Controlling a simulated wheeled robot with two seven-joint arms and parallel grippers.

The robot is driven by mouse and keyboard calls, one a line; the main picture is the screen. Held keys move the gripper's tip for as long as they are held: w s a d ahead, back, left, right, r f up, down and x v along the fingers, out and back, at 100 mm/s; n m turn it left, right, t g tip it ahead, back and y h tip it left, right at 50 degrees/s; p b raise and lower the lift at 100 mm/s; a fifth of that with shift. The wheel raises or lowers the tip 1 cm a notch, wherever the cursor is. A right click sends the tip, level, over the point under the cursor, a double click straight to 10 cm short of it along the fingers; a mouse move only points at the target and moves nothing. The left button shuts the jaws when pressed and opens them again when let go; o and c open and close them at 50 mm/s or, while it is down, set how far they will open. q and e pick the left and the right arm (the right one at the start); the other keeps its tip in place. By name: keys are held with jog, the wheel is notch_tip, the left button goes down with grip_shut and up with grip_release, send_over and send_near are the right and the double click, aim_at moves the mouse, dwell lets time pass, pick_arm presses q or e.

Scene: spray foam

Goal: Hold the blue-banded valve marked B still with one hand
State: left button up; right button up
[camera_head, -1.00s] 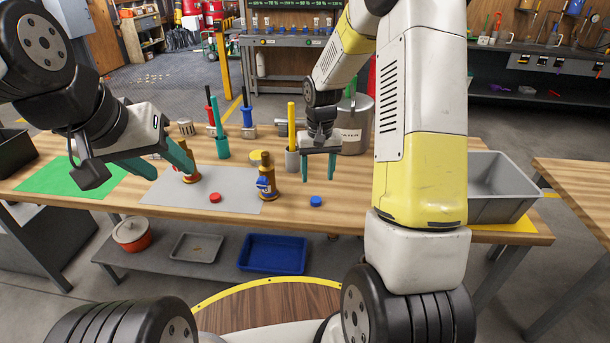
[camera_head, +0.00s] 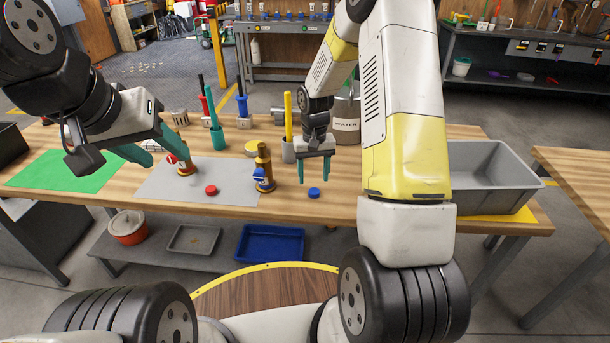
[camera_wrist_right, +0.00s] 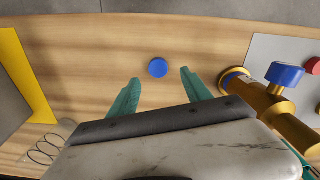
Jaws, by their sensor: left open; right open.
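The blue-banded brass valve (camera_head: 264,158) stands upright at the right edge of the grey mat; its marking is too small to read. In the right wrist view its brass body (camera_wrist_right: 258,97) with a blue knob is at the right. My right gripper (camera_head: 314,180) is open and empty, pointing down just right of this valve, above a blue cap (camera_head: 314,193). In the right wrist view the cap (camera_wrist_right: 158,67) shows between and just beyond the open fingertips (camera_wrist_right: 160,76). My left gripper (camera_head: 165,160) is open beside a second brass valve (camera_head: 186,166) with red on it, partly hidden by a finger.
A red cap (camera_head: 211,190) lies on the grey mat (camera_head: 225,182). A teal holder (camera_head: 218,138), a grey cup (camera_head: 288,152) and a can (camera_head: 346,125) stand behind. A grey bin (camera_head: 488,180) is at the right. The front table strip is mostly clear.

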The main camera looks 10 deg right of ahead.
aim_at(314, 191)
notch_tip(314, 191, down, 5)
jog(key=shift+d+f, duration=0.1)
jog(key=shift+d, duration=0.05)
dwell(0.4)
grip_shut()
